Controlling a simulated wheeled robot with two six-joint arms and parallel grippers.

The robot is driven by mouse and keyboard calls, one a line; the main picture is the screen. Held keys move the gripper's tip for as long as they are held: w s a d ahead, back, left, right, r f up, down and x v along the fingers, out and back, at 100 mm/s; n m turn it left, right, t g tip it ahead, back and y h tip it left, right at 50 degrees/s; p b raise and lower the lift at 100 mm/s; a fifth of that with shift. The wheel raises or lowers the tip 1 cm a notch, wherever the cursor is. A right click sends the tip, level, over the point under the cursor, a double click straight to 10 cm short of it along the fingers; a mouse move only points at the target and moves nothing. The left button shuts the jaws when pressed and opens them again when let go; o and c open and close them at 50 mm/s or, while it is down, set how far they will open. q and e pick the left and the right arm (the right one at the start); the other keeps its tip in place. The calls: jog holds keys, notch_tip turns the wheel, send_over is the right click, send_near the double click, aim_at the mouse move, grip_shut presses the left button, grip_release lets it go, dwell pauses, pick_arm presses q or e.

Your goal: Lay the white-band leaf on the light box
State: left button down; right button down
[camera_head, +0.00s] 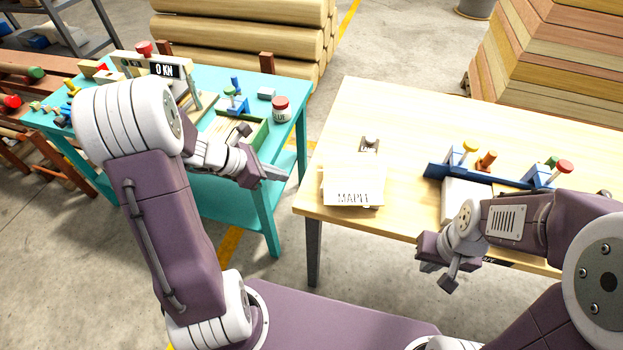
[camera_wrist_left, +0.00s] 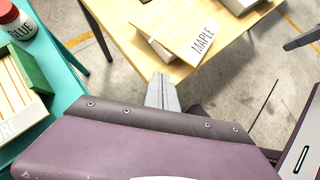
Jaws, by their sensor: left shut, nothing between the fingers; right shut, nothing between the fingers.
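A pale stack labelled MAPLE (camera_head: 352,172) lies at the left front corner of the wooden table. In the left wrist view the MAPLE label (camera_wrist_left: 200,40) is at the upper middle. A white flat panel (camera_head: 462,197) lies by the blue clamp rack, partly hidden by my right arm; I cannot tell if it is the light box. I cannot make out a white-band leaf. My left gripper (camera_head: 280,173) is shut and empty over the gap between the tables. Its shut fingers (camera_wrist_left: 162,92) show in the left wrist view. My right gripper (camera_head: 438,273) is shut and empty before the wooden table's front edge.
The teal table (camera_head: 285,150) holds a press with a 0 KN display (camera_head: 166,70), a green tray (camera_head: 258,135) and a glue jar (camera_head: 281,110).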

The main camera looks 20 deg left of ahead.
aim_at(327, 177)
pick_arm(q)
jog(key=b+x, duration=0.1)
jog(key=x, duration=0.8)
jog(key=shift+d+f, duration=0.2)
jog(key=shift+w+d+r, duration=0.25)
jog(key=shift+w+d, duration=0.5)
jog(key=shift+d, duration=0.15)
jog(key=shift+w+d, duration=0.3)
jog(key=shift+d, duration=0.15)
jog(key=shift+w, duration=0.15)
jog(key=shift+w+d, duration=0.6)
jog(key=shift+d, duration=0.25)
